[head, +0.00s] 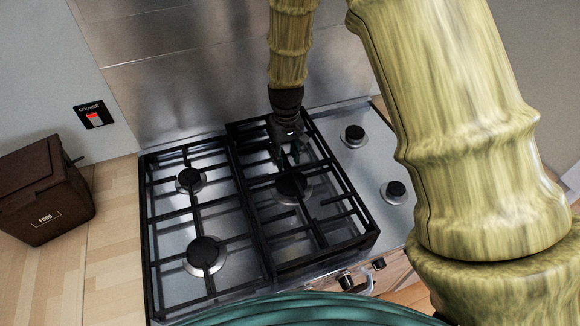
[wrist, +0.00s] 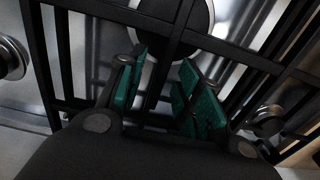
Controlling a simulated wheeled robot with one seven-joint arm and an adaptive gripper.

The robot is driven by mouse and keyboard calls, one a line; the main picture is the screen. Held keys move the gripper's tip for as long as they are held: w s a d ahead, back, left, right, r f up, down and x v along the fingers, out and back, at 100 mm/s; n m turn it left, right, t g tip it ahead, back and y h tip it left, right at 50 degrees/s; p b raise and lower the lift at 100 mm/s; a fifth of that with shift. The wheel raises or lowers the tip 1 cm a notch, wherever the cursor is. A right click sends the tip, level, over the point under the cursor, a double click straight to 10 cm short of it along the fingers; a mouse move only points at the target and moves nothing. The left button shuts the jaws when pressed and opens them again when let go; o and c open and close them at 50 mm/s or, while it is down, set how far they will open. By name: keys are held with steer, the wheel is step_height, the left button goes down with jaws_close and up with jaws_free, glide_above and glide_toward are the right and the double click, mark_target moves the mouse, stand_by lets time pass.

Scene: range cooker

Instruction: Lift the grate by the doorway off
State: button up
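Two black grates show on the cooker. The right-hand grate (head: 345,243) spans the middle section, over a large burner; I cannot tell whether it sits fully down. The left-hand grate (head: 147,235) covers two burners beside it. My gripper (head: 290,154) points down at the back part of the right-hand grate. In the wrist view, its green-padded fingers (wrist: 165,92) stand on either side of a grate bar (wrist: 168,55), with visible gaps between pads and bar. The fingers look open. The doorway is not clearly in view.
Two burners (head: 395,191) on the cooker's right are bare, with no grate over them. Control knobs (head: 346,281) line the front edge. A brown food box (head: 42,190) stands on the wooden counter (head: 113,255) at left. A steel splashback (head: 185,85) rises behind.

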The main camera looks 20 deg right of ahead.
mark_target(288, 162)
steer(key=shift+s+f+p, duration=0.25)
steer(key=shift+s+p, duration=0.05)
steer(key=shift+s, duration=0.25)
steer(key=shift+s+f+p, duration=0.25)
steer(key=shift+s+p, duration=0.05)
steer(key=shift+s, duration=0.2)
steer(key=shift+a+f, duration=0.1)
steer(key=shift+f, duration=0.2)
steer(key=shift+w+f, duration=0.7)
steer(key=shift+f, duration=0.1)
steer(key=shift+s+r, duration=0.3)
steer(key=shift+s, duration=0.1)
steer(key=shift+c, duration=0.4)
steer(key=c, duration=0.3)
steer(key=shift+w+f, duration=0.15)
steer(key=shift+w, duration=0.05)
jaws_close()
steer(key=shift+s, duration=0.1)
